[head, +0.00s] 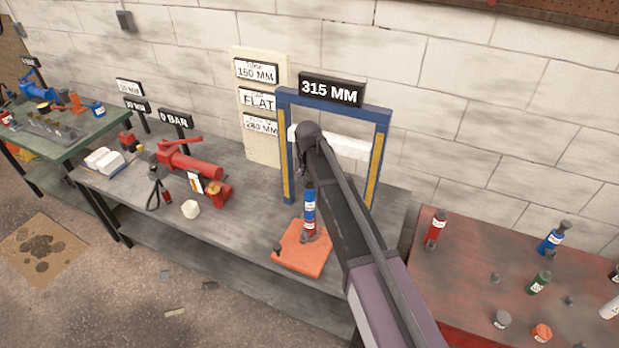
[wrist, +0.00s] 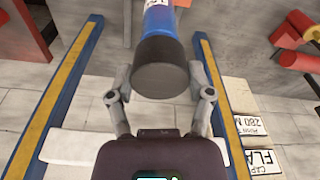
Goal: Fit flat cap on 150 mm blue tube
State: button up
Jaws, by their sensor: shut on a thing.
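The blue tube (head: 309,201) with a white label stands upright on an orange base plate (head: 301,254) under the blue frame. In the wrist view the blue tube (wrist: 160,22) ends in a dark round flat cap (wrist: 160,68) facing the camera. My gripper (wrist: 165,93) has one finger on each side of this cap and is shut on it. The cap appears against the tube's end; whether it is fully seated I cannot tell. In the head view my arm hides the fingers and most of the cap.
The blue frame (head: 283,150) with yellow strips surrounds the workspace, topped by a 315 MM sign (head: 331,90). A red table (head: 455,275) at right holds several tubes and caps.

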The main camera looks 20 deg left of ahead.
jog(key=shift+f+b, duration=0.55)
jog(key=shift+f, duration=0.1)
jog(key=o, duration=1.3)
jog(key=shift+c, duration=0.2)
jog(key=shift+r, duration=0.25)
notch_tip(320, 180, up, 9)
jog(key=p, duration=0.9)
jog(key=shift+r+p, duration=0.2)
jog(key=shift+p, duration=0.2)
